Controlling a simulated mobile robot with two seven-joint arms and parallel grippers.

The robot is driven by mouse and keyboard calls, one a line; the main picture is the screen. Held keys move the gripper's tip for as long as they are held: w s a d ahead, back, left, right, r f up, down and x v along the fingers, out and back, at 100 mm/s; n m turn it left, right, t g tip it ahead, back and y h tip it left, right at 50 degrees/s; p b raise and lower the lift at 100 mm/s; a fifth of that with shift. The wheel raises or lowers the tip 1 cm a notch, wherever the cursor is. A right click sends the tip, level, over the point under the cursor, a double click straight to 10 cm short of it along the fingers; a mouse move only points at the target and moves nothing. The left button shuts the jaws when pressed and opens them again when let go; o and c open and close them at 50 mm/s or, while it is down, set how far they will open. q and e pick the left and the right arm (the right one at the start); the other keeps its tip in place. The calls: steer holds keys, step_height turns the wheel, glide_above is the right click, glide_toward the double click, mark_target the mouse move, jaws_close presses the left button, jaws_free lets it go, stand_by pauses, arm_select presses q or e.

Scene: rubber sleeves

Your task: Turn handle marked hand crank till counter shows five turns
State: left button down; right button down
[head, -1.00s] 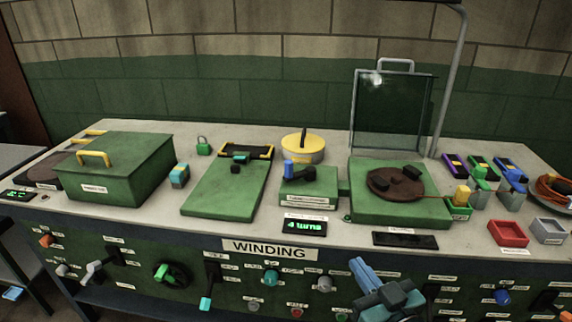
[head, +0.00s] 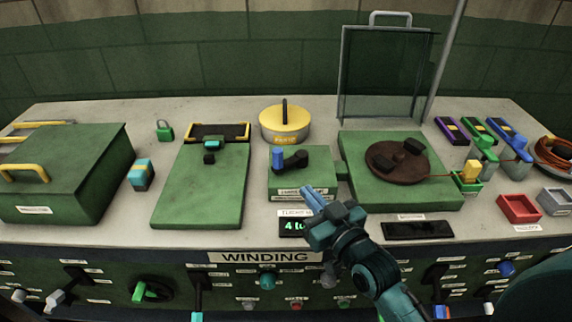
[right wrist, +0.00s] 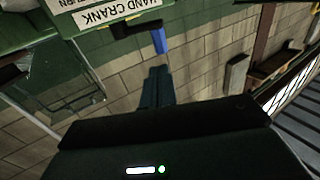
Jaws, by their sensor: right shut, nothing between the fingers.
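The hand crank has a black arm (head: 293,163) with an upright blue handle (head: 277,158), on a green box (head: 303,182). The handle points to the left side of the box. In the right wrist view the blue handle (right wrist: 158,40) and the upside-down HAND CRANK label (right wrist: 122,12) show just beyond my fingertips. The counter (head: 291,227) in front of the box reads 4, its word partly hidden by my gripper. My right gripper (head: 311,198) is shut and empty at the front of the box, apart from the handle. My left gripper is not in view.
To the right is a green base with a brown disc (head: 386,164) and a raised clear guard (head: 385,75). A yellow-topped round tin (head: 285,125) stands behind the crank. A green board (head: 203,190) lies left. Knobs and levers line the front panel.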

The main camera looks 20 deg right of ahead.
mark_target(280, 161)
steer(key=p+x, duration=0.1)
steer(key=x, duration=0.8)
steer(key=shift+w+a, duration=0.1)
steer(key=shift+w, duration=0.3)
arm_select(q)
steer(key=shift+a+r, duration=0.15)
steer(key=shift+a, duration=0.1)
arm_select(e)
steer(key=shift+w, duration=0.1)
